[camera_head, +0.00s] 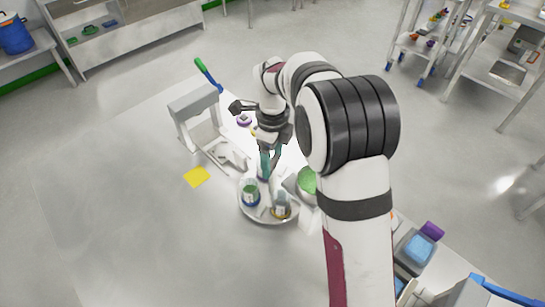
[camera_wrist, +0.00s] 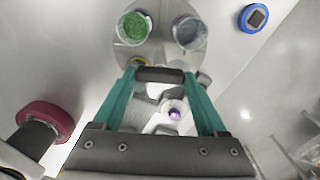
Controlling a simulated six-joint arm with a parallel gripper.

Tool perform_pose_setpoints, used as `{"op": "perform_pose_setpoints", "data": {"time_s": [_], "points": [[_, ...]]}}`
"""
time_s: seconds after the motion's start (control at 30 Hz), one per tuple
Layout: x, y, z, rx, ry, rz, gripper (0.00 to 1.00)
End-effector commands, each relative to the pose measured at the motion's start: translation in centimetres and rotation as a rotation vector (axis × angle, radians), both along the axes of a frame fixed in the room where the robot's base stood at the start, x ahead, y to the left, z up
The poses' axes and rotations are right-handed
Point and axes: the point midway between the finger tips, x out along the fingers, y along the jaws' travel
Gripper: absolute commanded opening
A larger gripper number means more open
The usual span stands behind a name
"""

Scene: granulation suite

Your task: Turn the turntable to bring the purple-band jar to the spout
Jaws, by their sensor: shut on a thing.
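The round turntable (camera_head: 268,219) stands below my gripper (camera_head: 268,158) in the head view; its grey disc (camera_wrist: 156,50) shows at the top of the wrist view. It bears a jar with green contents (camera_head: 250,190) and a clear jar with a yellowish band (camera_head: 281,208). The wrist view shows a green-filled jar (camera_wrist: 133,27) and a grey-filled one (camera_wrist: 188,32). My gripper's teal fingers (camera_wrist: 160,75) close on a dark bar (camera_wrist: 160,74), perhaps the turntable's handle. A small purple spot (camera_wrist: 174,112) shows between the fingers; I cannot tell whether it is the purple band.
A grey stand (camera_head: 194,105) with an arm rises left of my gripper. A yellow card (camera_head: 197,176) lies left of the turntable. A bowl of green material (camera_head: 307,181) stands close on its right. A blue tray (camera_head: 419,247) lies farther right. The left of the table is bare.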

Motion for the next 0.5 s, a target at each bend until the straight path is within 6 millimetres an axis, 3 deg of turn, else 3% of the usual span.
{"op": "perform_pose_setpoints", "data": {"time_s": [0.5], "points": [[-0.01, 0.12, 0.03, 0.002, 0.000, -0.255, 0.00]]}}
